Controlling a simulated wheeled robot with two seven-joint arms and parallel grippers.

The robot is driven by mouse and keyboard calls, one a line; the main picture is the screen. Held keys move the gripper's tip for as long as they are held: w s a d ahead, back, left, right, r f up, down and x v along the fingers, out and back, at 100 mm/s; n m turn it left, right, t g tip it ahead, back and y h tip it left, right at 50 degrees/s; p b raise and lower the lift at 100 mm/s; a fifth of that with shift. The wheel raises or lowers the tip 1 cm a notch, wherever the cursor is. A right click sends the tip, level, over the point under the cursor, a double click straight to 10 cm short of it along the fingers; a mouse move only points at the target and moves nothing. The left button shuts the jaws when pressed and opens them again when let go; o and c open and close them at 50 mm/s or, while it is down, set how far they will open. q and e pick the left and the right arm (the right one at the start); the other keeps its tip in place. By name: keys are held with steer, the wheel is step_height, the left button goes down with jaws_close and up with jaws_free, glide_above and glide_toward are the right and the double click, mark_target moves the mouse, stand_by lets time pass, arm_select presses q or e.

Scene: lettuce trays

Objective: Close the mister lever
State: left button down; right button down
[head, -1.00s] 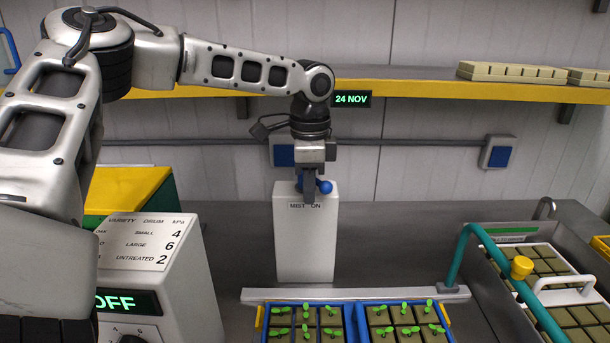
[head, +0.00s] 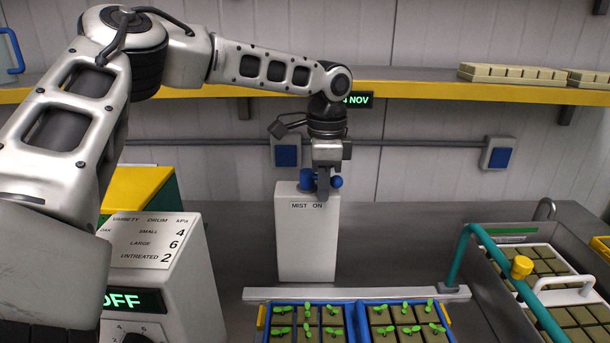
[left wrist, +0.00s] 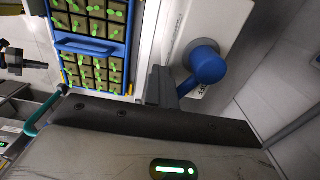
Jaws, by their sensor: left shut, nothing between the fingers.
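The mister is a white post (head: 307,245) marked "MIST ON", with a blue lever on its top. The blue hub (head: 307,180) shows left of my left gripper (head: 323,196), and the round blue knob (head: 337,182) shows just to its right. My left gripper is shut and empty, pointing down at the top of the post, and hides the middle of the lever. My right gripper is not in view.
Blue seedling trays (head: 352,304) stand in front of the post. A grey-white control box (head: 178,275) is at the left. A metal basin with a teal rail (head: 462,258) is at the right. A yellow-edged shelf (head: 430,92) runs behind my arm.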

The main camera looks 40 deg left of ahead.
arm_select(q)
steer(key=shift+w+d+r, duration=0.1)
steer(key=shift+w+r, duration=0.25)
steer(key=shift+w, duration=0.2)
steer(key=shift+w+r+t, duration=0.2)
steer(key=shift+w+t, duration=0.1)
steer(key=shift+w, duration=0.55)
steer(key=shift+r, duration=0.1)
steer(key=shift+w+a+r, duration=0.1)
steer(key=shift+r, duration=0.55)
steer(key=shift+w+a+r, duration=0.1)
steer(key=shift+r, duration=0.55)
steer(key=shift+w+r, duration=0.3)
steer(key=shift+r, duration=0.35)
steer(key=shift+s+d+r, duration=0.1)
steer(key=shift+s+r, duration=0.05)
steer(key=shift+r, duration=0.4)
